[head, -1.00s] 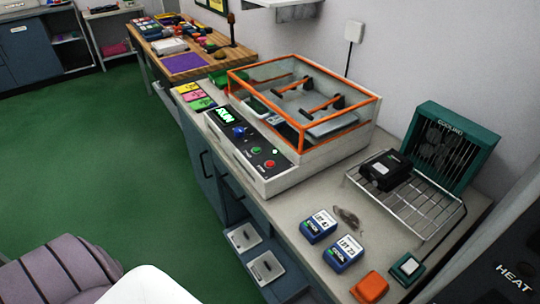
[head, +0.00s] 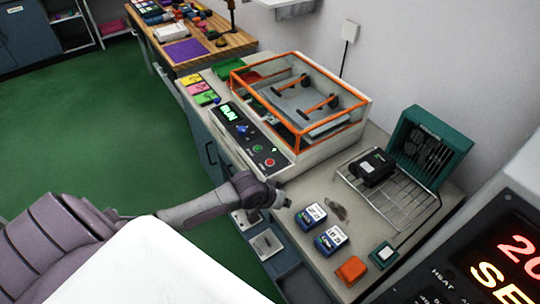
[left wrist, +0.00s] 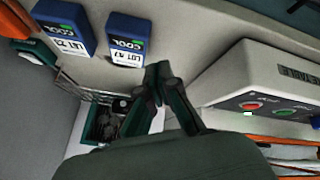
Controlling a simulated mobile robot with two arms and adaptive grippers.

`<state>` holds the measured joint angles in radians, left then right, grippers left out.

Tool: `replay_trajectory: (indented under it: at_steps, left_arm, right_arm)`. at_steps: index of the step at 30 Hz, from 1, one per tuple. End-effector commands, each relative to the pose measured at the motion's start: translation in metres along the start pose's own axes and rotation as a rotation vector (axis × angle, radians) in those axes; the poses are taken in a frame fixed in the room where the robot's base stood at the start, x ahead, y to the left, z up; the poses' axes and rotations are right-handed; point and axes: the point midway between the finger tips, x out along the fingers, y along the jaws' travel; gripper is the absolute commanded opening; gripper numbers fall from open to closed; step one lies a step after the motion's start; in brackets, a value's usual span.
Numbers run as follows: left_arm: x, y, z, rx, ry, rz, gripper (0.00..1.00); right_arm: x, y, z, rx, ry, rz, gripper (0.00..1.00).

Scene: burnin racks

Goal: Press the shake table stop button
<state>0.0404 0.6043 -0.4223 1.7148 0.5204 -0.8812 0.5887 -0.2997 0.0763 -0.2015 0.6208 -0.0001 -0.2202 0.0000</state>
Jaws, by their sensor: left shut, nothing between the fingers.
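The shake table (head: 345,139) stands on the bench, a pale box with an orange-framed clear cover. Its sloped front panel has a lit green display (head: 229,113) that seems to read RUN, a blue knob (head: 242,129), a green button (head: 257,149) and a red button (head: 269,162). In the left wrist view the red button (left wrist: 250,106) and green button (left wrist: 284,112) show at the right. My left gripper (head: 287,203) is by the bench's front edge, apart from the panel and nearer the camera than the red button. In the left wrist view its fingers (left wrist: 158,72) are together and empty. My right gripper is out of view.
Two blue COOL packs (head: 311,215) (head: 331,240) stand close to my left gripper. An orange block (head: 351,270), a wire rack (head: 408,194) with a black device (head: 372,167) and a teal fan unit (head: 430,147) are farther right. A lit display unit (head: 490,260) fills the lower right.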

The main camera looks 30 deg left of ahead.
Motion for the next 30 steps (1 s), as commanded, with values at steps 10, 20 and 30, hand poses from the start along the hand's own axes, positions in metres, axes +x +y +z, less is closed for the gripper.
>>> replay_trajectory:
  at_steps: [10, 20, 30]
  left_arm:
    - [-0.041, -0.067, -0.140, -0.299, 0.161, 0.008, 0.00]
    - [-0.062, -0.091, -0.180, -0.413, 0.220, 0.019, 0.00]
    - [-0.059, -0.091, -0.178, -0.411, 0.219, 0.019, 0.00]
  right_arm:
    - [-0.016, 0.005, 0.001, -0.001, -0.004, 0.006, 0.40]
    - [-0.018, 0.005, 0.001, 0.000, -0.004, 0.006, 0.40]
    - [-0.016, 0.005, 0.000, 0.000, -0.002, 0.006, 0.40]
